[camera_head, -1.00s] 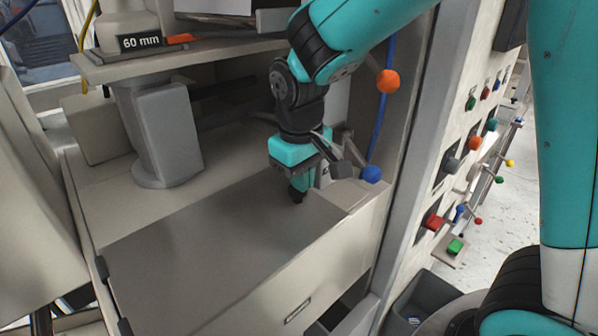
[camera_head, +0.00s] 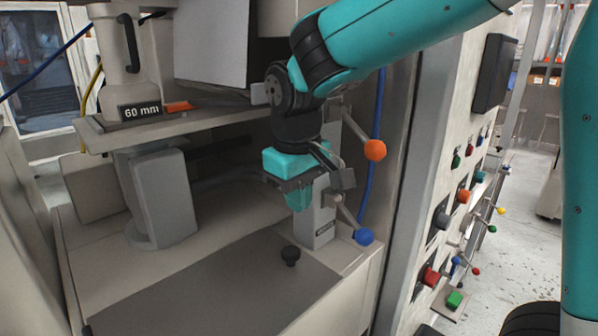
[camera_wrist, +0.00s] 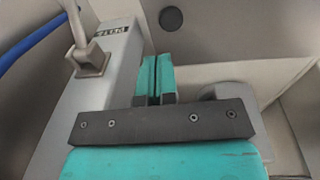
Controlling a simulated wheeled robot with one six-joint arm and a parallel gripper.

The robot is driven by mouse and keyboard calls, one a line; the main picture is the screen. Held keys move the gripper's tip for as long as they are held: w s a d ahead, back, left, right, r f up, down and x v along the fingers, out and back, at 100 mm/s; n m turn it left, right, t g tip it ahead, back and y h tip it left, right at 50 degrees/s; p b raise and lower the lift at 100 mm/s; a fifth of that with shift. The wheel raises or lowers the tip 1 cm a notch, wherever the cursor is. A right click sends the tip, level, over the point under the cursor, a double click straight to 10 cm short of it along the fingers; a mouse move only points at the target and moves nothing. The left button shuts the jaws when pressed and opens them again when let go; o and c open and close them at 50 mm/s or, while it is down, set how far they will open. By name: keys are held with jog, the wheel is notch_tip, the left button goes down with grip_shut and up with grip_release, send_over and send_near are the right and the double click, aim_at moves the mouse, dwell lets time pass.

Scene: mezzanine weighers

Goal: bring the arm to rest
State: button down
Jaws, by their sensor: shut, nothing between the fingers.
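My gripper (camera_head: 298,200) hangs from the teal arm over the machine's table, fingers pointing down. In the wrist view its two teal fingers (camera_wrist: 156,78) lie together with nothing between them. A small black knob (camera_head: 290,254) stands on the grey flat panel (camera_head: 225,285) below the fingertips, with a clear gap between. The knob also shows as a dark disc in the wrist view (camera_wrist: 171,19).
A grey upright block (camera_head: 322,222) stands close to the right of my gripper. Levers with an orange ball (camera_head: 374,150) and a blue ball (camera_head: 363,236) stick out near it. A shelf with a "60 mm" label (camera_head: 140,111) is at left.

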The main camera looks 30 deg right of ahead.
notch_tip(320, 180, up, 5)
jog(key=s+a+f+n+y+b, duration=0.1)
jog(key=s+a+f+y+b, duration=0.1)
jog(key=s+f, duration=0.5)
jog(key=s+a+f+n+y+b, duration=0.2)
jog(key=s+a+f+b, duration=0.2)
jog(key=s, duration=0.7)
notch_tip(320, 180, down, 4)
jog(key=shift+a+f+g+y+b, duration=0.15)
jog(key=shift+g+y+b, duration=0.25)
jog(key=shift+b, duration=0.7)
jog(key=shift+s, duration=0.2)
